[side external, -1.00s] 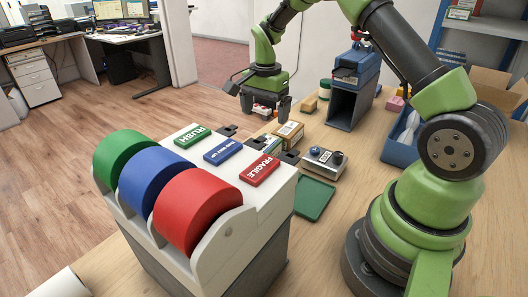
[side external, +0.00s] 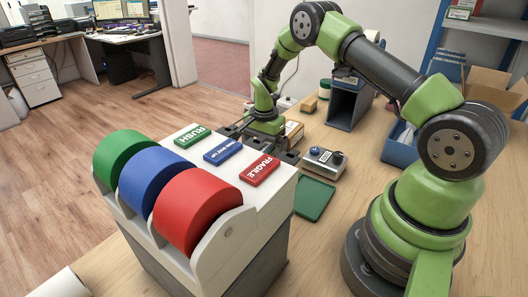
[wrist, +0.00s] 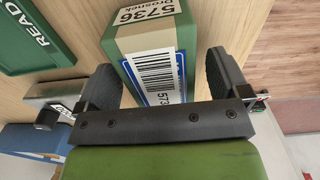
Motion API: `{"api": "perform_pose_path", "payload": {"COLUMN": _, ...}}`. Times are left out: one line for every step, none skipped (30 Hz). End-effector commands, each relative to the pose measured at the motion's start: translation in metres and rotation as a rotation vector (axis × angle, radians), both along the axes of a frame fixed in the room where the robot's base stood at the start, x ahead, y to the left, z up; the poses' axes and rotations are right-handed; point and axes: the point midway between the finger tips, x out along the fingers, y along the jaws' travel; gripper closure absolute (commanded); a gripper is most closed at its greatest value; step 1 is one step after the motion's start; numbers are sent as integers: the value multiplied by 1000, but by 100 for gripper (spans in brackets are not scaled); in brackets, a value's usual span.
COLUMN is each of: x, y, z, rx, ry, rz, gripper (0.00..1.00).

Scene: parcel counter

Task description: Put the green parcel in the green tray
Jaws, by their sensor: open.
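The green parcel (wrist: 125,31) shows in the wrist view with a white barcode label reading 5736 on its face. My gripper (wrist: 163,68) is open, with one finger on each side of the parcel's near end; whether either finger touches it cannot be told. In the side view my gripper (side external: 266,144) is low behind the tape dispenser, its fingertips partly hidden, and I cannot make out the parcel there. A green tray (side external: 314,199) lies flat on the counter right of the dispenser. A green surface with READ lettering (wrist: 36,38), apparently the tray, shows at the wrist view's upper left.
The dispenser with green, blue and red rolls (side external: 197,210) stands close in front of my gripper. A small grey device (side external: 323,162) sits behind the tray. Bare counter lies right of the tray.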

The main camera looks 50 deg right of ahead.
Motion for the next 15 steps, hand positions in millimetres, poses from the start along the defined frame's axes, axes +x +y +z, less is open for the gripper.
{"api": "perform_pose_path", "payload": {"x": 0, "y": 0, "z": 0, "rx": 0, "ry": -1, "rz": 0, "gripper": 6}}
{"api": "perform_pose_path", "payload": {"x": 0, "y": 0, "z": 0, "rx": 0, "ry": -1, "rz": 0, "gripper": 6}}
{"api": "perform_pose_path", "payload": {"x": 0, "y": 0, "z": 0, "rx": 0, "ry": -1, "rz": 0, "gripper": 9}}
{"api": "perform_pose_path", "payload": {"x": 0, "y": 0, "z": 1, "rx": 0, "ry": 0, "rz": 0, "gripper": 16}}
{"api": "perform_pose_path", "payload": {"x": 0, "y": 0, "z": 1, "rx": 0, "ry": -1, "rz": 0, "gripper": 22}}
{"api": "perform_pose_path", "payload": {"x": 0, "y": 0, "z": 1, "rx": 0, "ry": 0, "rz": 0, "gripper": 32}}
{"api": "perform_pose_path", "payload": {"x": 0, "y": 0, "z": 1, "rx": 0, "ry": 0, "rz": 0, "gripper": 39}}
{"api": "perform_pose_path", "payload": {"x": 0, "y": 0, "z": 1, "rx": 0, "ry": -1, "rz": 0, "gripper": 45}}
{"api": "perform_pose_path", "payload": {"x": 0, "y": 0, "z": 1, "rx": 0, "ry": 0, "rz": 0, "gripper": 55}}
{"api": "perform_pose_path", "payload": {"x": 0, "y": 0, "z": 1, "rx": 0, "ry": 0, "rz": 0, "gripper": 62}}
{"api": "perform_pose_path", "payload": {"x": 0, "y": 0, "z": 1, "rx": 0, "ry": 0, "rz": 0, "gripper": 66}}
{"api": "perform_pose_path", "payload": {"x": 0, "y": 0, "z": 1, "rx": 0, "ry": -1, "rz": 0, "gripper": 70}}
{"api": "perform_pose_path", "payload": {"x": 0, "y": 0, "z": 1, "rx": 0, "ry": -1, "rz": 0, "gripper": 70}}
{"api": "perform_pose_path", "payload": {"x": 0, "y": 0, "z": 1, "rx": 0, "ry": -1, "rz": 0, "gripper": 70}}
{"api": "perform_pose_path", "payload": {"x": 0, "y": 0, "z": 1, "rx": 0, "ry": -1, "rz": 0, "gripper": 70}}
